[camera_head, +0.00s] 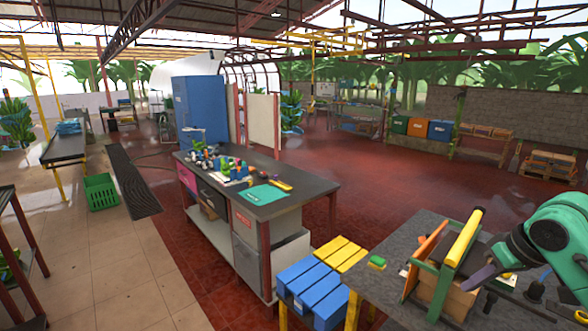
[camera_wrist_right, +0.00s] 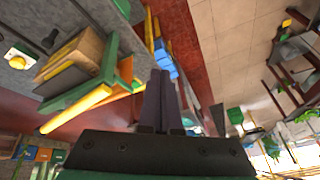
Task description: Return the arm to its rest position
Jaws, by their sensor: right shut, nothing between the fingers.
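My right arm (camera_head: 555,235), green with dark joints, comes in from the right edge of the head view. I cannot tell whether the fingers touch the frame. My left gripper is not in view.
A dark-topped table (camera_head: 300,190) with small items and a teal cloth (camera_head: 264,195) stands mid-room. Red floor (camera_head: 370,185) lies open behind.

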